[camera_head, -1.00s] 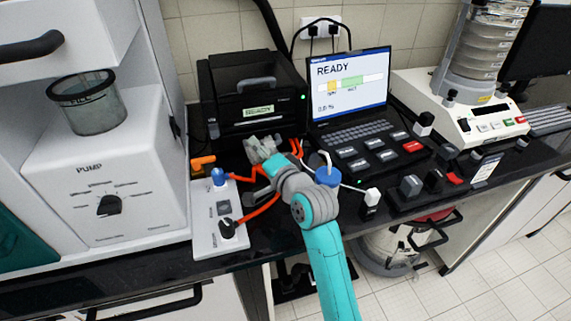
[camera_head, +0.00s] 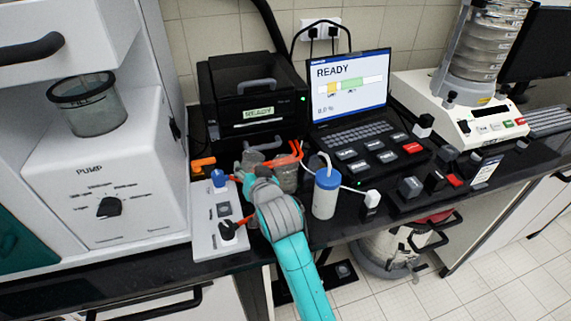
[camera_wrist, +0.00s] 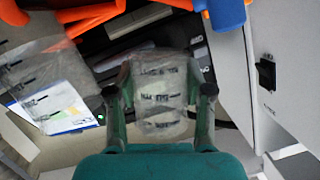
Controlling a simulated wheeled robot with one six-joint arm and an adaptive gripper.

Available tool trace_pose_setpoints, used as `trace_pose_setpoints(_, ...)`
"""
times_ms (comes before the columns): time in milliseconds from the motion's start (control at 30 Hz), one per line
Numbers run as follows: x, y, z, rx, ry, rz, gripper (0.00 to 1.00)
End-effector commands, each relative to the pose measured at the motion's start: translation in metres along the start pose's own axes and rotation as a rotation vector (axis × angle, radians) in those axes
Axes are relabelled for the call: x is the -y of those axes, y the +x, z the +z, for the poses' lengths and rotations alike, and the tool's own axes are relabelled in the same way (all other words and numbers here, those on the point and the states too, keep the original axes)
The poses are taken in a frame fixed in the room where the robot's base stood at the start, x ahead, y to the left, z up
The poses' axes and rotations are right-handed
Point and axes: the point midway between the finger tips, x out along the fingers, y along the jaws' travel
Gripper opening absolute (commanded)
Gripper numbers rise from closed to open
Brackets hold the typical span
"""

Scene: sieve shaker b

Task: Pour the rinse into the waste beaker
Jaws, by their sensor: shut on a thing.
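My gripper (camera_wrist: 160,100) is shut on a clear beaker (camera_wrist: 160,85) with dark markings, seen between its two green fingers in the wrist view. In the head view my gripper (camera_head: 253,165) is over the bench and mostly hides this beaker. A second clear beaker (camera_head: 287,178) stands just right of my gripper, by the orange parts. A clear marked vessel also shows at the left of the wrist view (camera_wrist: 45,80), apart from the held one. I cannot tell which is the waste beaker. Liquid in the held beaker cannot be made out.
A blue-capped white bottle (camera_head: 326,195) stands right of my arm. A white panel (camera_head: 215,236) with blue and black knobs is at the left, beside the pump unit (camera_head: 75,185). The black box (camera_head: 235,100) and laptop (camera_head: 350,90) stand behind. The sieve shaker (camera_head: 460,110) is far right.

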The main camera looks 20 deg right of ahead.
Motion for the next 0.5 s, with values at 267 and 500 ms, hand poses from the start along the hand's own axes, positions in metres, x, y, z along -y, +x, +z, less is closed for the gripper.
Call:
trace_pose_setpoints(267, 0.018, 0.0, -0.001, 0.0, -0.234, 0.07, 0.17)
trace_pose_setpoints(500, 0.023, 0.0, -0.002, -0.003, -0.311, 0.095, 0.17)
